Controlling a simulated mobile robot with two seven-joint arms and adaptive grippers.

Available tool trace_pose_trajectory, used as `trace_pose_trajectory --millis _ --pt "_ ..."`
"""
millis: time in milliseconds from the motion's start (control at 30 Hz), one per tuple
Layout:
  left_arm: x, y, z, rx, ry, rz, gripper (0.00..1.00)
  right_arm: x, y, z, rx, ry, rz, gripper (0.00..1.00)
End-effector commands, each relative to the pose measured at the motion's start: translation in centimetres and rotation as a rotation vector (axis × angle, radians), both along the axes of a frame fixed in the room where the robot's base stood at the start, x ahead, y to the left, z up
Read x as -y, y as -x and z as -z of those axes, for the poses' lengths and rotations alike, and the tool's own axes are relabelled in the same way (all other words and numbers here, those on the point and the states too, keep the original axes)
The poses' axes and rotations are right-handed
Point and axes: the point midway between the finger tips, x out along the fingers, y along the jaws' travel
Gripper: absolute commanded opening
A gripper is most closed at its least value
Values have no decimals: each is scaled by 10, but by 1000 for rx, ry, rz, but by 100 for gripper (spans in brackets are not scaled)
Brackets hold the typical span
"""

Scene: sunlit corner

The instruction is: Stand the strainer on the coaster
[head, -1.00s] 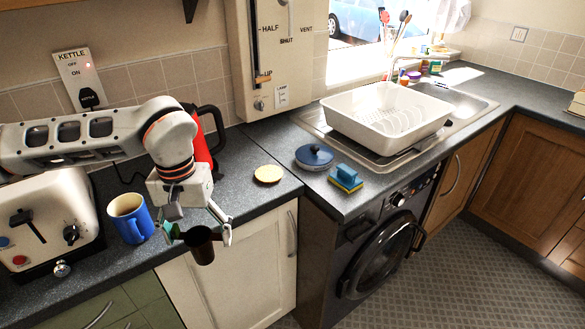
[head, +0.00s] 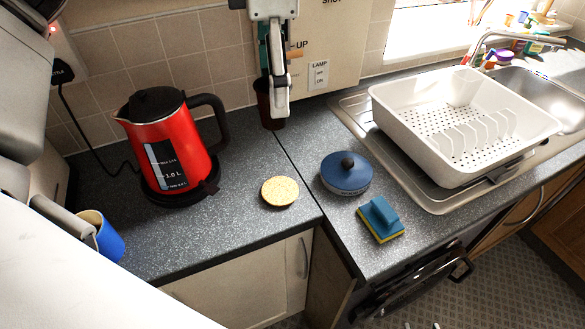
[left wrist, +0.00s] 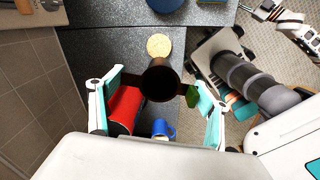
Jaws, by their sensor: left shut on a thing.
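The strainer (head: 271,121), a dark brown cup shape, hangs from my left gripper (head: 276,88) near the back wall in the head view, mostly hidden behind the fingers. In the left wrist view, the strainer (left wrist: 160,83) shows its round dark opening between the fingers of my left gripper (left wrist: 158,98), with a green part at its right side. The round cork coaster (head: 279,191) lies bare on the grey worktop; it also shows beyond the strainer in the left wrist view (left wrist: 158,45). Two small tips of my right gripper (head: 422,326) show apart at the bottom edge.
A red kettle (head: 170,145) stands left of the coaster and a blue mug (head: 108,240) further left. A blue lidded pot (head: 346,174), a blue-handled sponge (head: 381,218) and a white dish rack (head: 460,125) are to the right. The worktop around the coaster is clear.

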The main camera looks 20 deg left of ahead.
Motion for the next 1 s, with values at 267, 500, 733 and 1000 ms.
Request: trace_pose_trajectory --millis 267,500,733,1000 --pt "1 5 5 -5 0 -114 57 0 3 5 -7 1 -1 40" --pt "1 6 63 -8 0 -112 57 0 6 10 -15 1 -1 40" --pt "1 6 117 -7 1 -113 57 0 5 10 -13 1 0 40" --pt "2 5 150 -3 1 -112 57 -1 2 5 -4 -1 -1 40"
